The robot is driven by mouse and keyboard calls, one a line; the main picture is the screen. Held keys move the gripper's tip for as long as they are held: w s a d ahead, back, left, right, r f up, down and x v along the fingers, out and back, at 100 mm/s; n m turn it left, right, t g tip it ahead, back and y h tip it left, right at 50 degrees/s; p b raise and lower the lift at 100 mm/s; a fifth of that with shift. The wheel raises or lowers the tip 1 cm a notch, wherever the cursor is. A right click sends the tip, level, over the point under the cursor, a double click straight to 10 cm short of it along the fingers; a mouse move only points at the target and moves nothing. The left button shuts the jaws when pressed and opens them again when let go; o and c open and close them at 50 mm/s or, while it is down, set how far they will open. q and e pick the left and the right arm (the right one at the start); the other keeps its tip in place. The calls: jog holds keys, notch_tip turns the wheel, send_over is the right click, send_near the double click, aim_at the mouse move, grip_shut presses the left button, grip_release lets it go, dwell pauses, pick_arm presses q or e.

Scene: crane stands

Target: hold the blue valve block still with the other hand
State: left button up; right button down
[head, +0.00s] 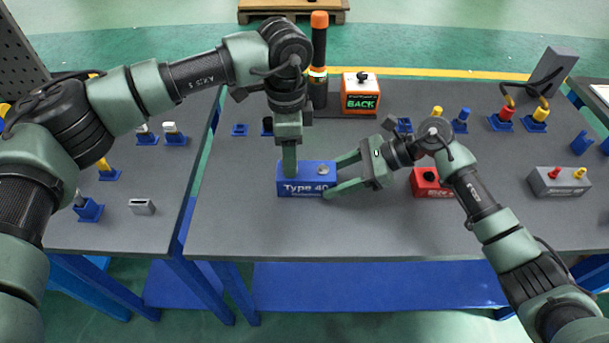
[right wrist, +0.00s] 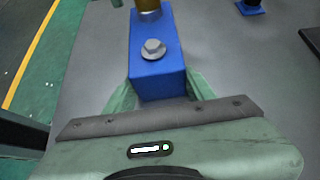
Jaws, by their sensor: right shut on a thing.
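The blue valve block (head: 308,189), marked "Type 40", lies flat on the dark table, with a grey bolt head on its top. My right gripper (head: 334,177) reaches in from the right and is shut on the block's right end, one finger on each long side. In the right wrist view the block (right wrist: 156,82) sits between the two green fingers, and a brass-coloured part (right wrist: 149,5) shows at its far end. My left gripper (head: 289,172) points straight down over the block's left end. It is seen edge-on, so its opening and anything between its fingers are hidden.
An orange "BACK" box (head: 359,96) and a dark orange-capped tool (head: 319,50) stand behind. A red block (head: 424,184) is behind my right arm; a grey block (head: 559,182) is farther right. Blue stands line the back. The table's front strip is clear.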

pick_arm(q)
jog(key=shift+f, duration=0.1)
jog(key=shift+c, duration=0.7)
